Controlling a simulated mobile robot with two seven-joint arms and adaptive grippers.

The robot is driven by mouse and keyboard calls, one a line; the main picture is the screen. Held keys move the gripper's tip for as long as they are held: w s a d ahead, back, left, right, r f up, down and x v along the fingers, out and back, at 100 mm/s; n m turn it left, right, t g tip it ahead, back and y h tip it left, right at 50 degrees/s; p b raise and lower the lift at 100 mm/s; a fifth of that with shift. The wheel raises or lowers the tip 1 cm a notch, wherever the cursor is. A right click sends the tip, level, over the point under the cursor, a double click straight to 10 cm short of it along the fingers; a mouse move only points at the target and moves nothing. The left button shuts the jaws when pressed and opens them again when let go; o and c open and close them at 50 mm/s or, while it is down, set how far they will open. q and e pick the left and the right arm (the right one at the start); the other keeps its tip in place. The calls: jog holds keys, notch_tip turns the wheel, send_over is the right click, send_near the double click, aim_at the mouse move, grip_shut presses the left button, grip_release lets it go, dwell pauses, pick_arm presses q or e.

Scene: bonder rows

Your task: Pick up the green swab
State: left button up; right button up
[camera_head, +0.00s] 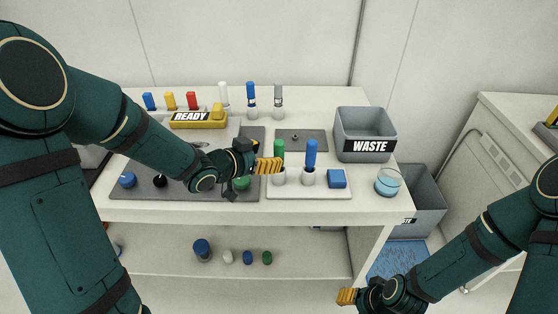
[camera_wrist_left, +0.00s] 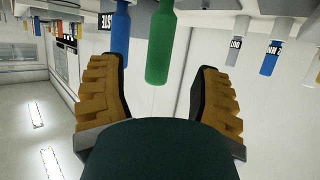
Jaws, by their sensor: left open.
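The green swab (camera_head: 278,150) stands upright in a white holder (camera_head: 279,178) on a white tray (camera_head: 310,193). My left gripper (camera_head: 270,166) is at its left side, fingers pointing towards it. In the left wrist view, which is upside down, the green swab (camera_wrist_left: 160,48) shows between the two spread fingers, seemingly a little beyond their tips. The left gripper is open and holds nothing. My right gripper (camera_head: 347,296) is low at the bottom, away from the table; its finger gap is too small to judge.
A blue swab (camera_head: 311,152) stands in a holder close right of the green one. A blue block (camera_head: 337,179) lies on the tray. A glass dish (camera_head: 387,182) and the grey WASTE bin (camera_head: 365,124) are further right. A yellow READY sign (camera_head: 197,120) lies behind my left arm.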

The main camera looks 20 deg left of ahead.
aim_at(275, 153)
pick_arm(q)
jog(key=shift+b+x, duration=0.55)
jog(key=shift+x, duration=2.15)
jog(key=shift+r, duration=0.1)
grip_shut()
